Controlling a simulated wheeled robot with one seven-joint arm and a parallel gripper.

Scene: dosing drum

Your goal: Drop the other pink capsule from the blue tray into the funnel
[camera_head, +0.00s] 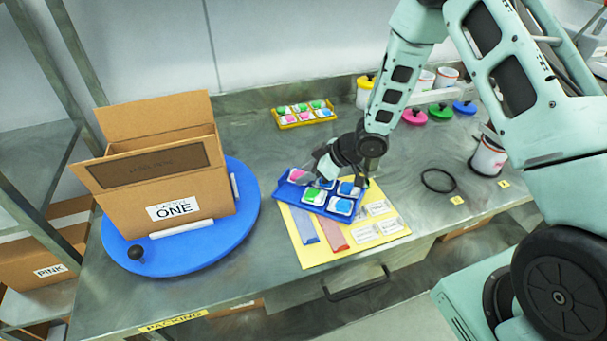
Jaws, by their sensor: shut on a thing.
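The blue tray (280,193) lies on the yellow mat near the middle of the bench. It holds green, blue and pink pieces in white square cups. One pink capsule (297,175) shows at the tray's back left corner. My gripper (308,179) reaches down over the back of the tray, with its fingertips at the pink capsule. It is shut on what looks like this capsule, low at the tray; the contact is small and partly hidden. My gripper hides part of the tray's back row. I cannot make out a funnel in this view.
A cardboard box (150,195) marked ONE stands on a blue turntable (190,258) at left. A yellow tray (290,125) of coloured pieces lies behind. Pots, coloured lids and a black ring (438,181) are at right. The yellow mat (305,255) holds blue and red strips and white pieces.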

